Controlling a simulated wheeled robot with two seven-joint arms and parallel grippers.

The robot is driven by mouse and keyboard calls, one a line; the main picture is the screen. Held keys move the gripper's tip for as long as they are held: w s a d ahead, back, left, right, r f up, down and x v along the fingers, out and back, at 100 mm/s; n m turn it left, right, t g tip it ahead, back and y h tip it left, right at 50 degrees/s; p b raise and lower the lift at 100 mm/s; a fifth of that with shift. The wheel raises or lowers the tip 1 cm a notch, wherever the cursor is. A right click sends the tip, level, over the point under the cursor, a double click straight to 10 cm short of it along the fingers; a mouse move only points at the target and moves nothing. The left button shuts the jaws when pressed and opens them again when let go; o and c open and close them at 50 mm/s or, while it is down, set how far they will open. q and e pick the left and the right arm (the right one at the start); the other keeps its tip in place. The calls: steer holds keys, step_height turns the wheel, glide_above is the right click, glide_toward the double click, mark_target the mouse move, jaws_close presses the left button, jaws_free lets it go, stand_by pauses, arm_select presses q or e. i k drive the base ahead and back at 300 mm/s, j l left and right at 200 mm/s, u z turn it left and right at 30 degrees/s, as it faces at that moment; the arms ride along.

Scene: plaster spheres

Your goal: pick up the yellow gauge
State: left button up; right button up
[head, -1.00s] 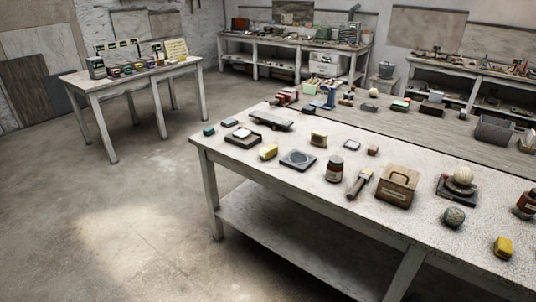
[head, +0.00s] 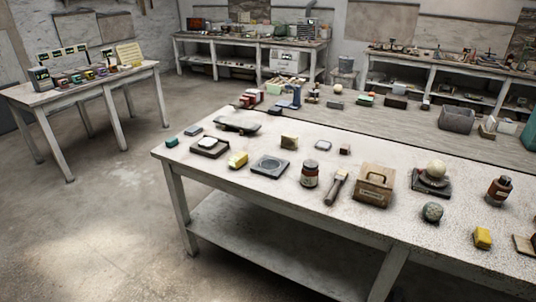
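Two small yellow things lie on the long white table (head: 300,215). One yellow block (head: 238,160) is near the left end, between a dark tray with a pale piece on it (head: 209,147) and a grey square plate with a round disc (head: 270,166). The other yellow block (head: 482,238) is near the front edge at the right. Both are too small to tell which is the gauge. Neither of my grippers shows in the head view.
A brown jar (head: 310,174), a brush-like tool (head: 336,187), a wooden box (head: 373,185), a dark speckled ball (head: 432,212) and a pale sphere on a dark stand (head: 436,168) stand along the table. A side table (head: 85,92) is at left, with open floor (head: 90,230) between.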

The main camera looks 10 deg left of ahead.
mark_target(236, 162)
steer(key=i+j+z, duration=0.1)
steer(key=j, duration=0.25)
steer(key=i+j+z, duration=0.1)
steer(key=i+j, duration=0.25)
steer(key=j, duration=0.35)
steer(key=i+j+z, duration=0.15)
steer(key=j, duration=0.2)
steer(key=i+j+z, duration=0.1)
steer(key=j, duration=0.3)
steer(key=i+j+z, duration=0.1)
steer(key=j, duration=0.3)
steer(key=i, duration=0.05)
